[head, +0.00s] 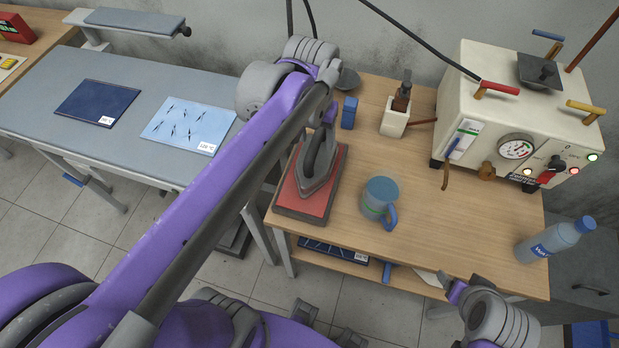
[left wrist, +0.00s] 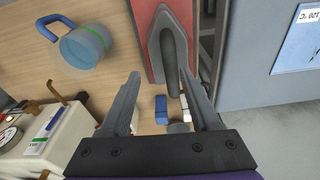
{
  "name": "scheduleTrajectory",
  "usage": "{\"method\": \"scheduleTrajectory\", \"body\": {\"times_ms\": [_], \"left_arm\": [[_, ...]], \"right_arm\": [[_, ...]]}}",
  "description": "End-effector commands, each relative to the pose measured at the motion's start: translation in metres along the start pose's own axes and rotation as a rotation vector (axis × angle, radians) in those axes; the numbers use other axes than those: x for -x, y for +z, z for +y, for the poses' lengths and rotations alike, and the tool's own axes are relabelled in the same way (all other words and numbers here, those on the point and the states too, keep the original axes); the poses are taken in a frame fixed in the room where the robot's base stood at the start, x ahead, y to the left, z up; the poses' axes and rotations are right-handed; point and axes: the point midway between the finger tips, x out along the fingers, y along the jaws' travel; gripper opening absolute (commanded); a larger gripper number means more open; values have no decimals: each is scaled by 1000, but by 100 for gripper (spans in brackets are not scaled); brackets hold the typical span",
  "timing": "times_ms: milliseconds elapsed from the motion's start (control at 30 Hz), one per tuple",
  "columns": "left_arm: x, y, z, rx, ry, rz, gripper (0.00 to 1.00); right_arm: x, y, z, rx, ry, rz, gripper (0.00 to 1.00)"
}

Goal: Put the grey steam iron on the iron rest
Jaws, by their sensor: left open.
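The grey steam iron (head: 322,162) sits on the red-topped iron rest (head: 300,202) near the left end of the wooden table, its tip toward the front edge. In the left wrist view the iron (left wrist: 155,42) lies on the red surface (left wrist: 188,12), its dark handle running down the picture. My left gripper (left wrist: 161,76) is open, with one finger on each side of the handle in that view. I cannot tell how high the fingers are above it. In the head view my left arm hides most of this gripper. Only part of my right arm shows at the lower right.
A blue mug (head: 380,197) stands right of the iron rest. A blue block (head: 349,112) and a white holder (head: 394,120) are behind. A grey table (head: 110,140) is left.

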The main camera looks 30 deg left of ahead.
Motion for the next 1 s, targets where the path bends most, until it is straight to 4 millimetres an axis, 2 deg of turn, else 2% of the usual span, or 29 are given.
{"method": "scheduleTrajectory", "body": {"times_ms": [33, 200, 300, 400, 533, 1000], "left_arm": [[-10, 22, 5, -24, 6, 45, 63], [-44, 79, 17, -99, 27, 200, 63], [-62, 103, 21, -129, 37, 268, 63], [-74, 118, 23, -148, 44, 313, 63], [-80, 125, 24, -159, 47, 336, 63], [-80, 125, 24, -158, 47, 336, 63]], "right_arm": [[0, 0, 0, 0, 0, 0, 75], [0, 0, 0, 0, 0, 0, 75], [0, 0, 0, 0, 0, 0, 75], [0, 0, 0, 0, 0, 0, 75], [0, 0, 0, 0, 0, 0, 75], [0, 0, 0, 0, 0, 0, 75]]}}
